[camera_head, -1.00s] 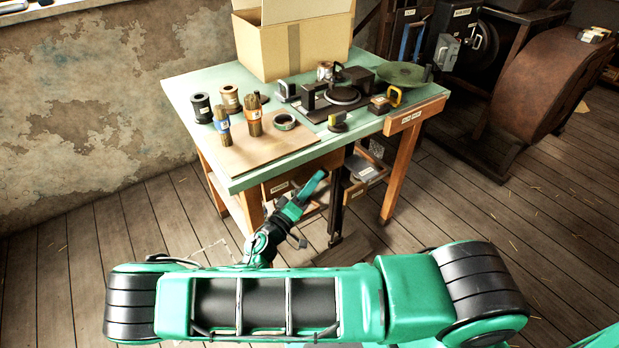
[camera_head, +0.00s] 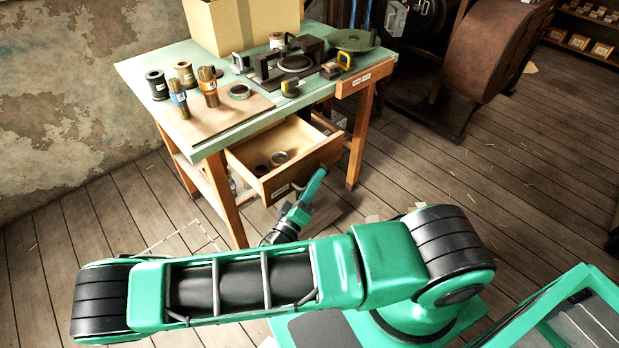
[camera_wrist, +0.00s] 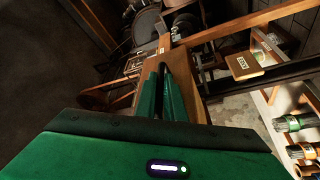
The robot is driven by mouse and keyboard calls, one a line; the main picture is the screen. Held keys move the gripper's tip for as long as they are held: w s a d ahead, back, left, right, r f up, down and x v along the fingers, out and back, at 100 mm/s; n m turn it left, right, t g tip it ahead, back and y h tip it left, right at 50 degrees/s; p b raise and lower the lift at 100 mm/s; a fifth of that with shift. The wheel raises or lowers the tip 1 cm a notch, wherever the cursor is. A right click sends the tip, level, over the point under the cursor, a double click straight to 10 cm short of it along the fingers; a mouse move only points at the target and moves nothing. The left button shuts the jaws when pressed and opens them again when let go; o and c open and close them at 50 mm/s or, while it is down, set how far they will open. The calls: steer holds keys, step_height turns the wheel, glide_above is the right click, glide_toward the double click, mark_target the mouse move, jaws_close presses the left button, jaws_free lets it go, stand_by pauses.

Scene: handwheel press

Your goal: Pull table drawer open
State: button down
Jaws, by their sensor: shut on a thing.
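The wooden table drawer (camera_head: 310,166) stands pulled out from under the green-topped table (camera_head: 133,80). Its inside shows, with a few dark round things (camera_head: 279,157) in it. My gripper (camera_head: 319,174) is at the drawer's front face, shut on the drawer's handle. The handle itself is hidden by the fingers. In the wrist view my green fingers (camera_wrist: 163,72) are close together against the wooden drawer front (camera_wrist: 150,78).
A cardboard box (camera_head: 225,25), spools, brushes and a black press fixture (camera_head: 290,62) stand on the table. A smaller closed drawer front (camera_head: 367,79) is at the right. A brown rusty wheel (camera_head: 495,50) stands behind. The floor at right is open.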

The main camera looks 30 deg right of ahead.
steer(key=shift+s+f, duration=0.2)
steer(key=shift+s, duration=0.1)
steer(key=shift+a, duration=0.1)
steer(key=c, duration=2.1)
jaws_free()
steer(key=shift+r, duration=0.1)
